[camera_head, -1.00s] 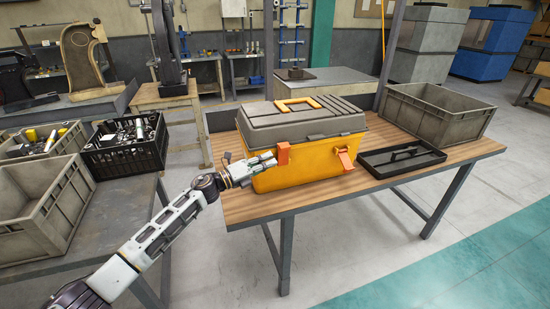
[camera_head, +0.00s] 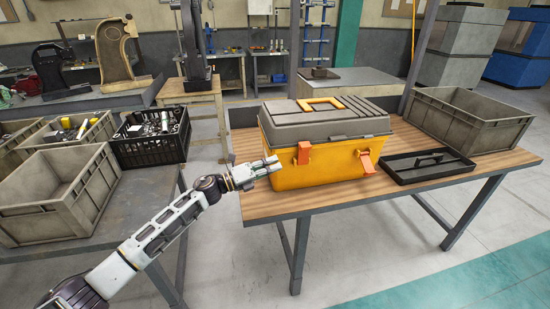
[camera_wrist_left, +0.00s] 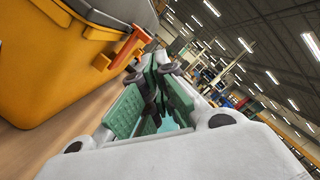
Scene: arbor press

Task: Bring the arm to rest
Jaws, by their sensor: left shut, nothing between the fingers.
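My left arm (camera_head: 165,225) reaches in from the lower left in the head view. My left gripper (camera_head: 272,162) is shut and empty, at the front left of the yellow toolbox (camera_head: 325,171), close to its left orange latch (camera_head: 303,153). In the left wrist view the gripper (camera_wrist_left: 162,70) shows its green-lined fingers closed together, with the toolbox (camera_wrist_left: 50,60) and an orange latch (camera_wrist_left: 125,45) to the left. Whether the fingertips touch the toolbox cannot be told. The toolbox has a grey lid, which is down. My right gripper is not in view.
The toolbox stands on a wooden-topped table (camera_head: 285,205). A black tray (camera_head: 430,166) and a grey crate (camera_head: 470,122) are on its right. On the left, another table (camera_head: 140,200) bears grey crates and a black crate (camera_head: 150,145). Floor shows between the tables.

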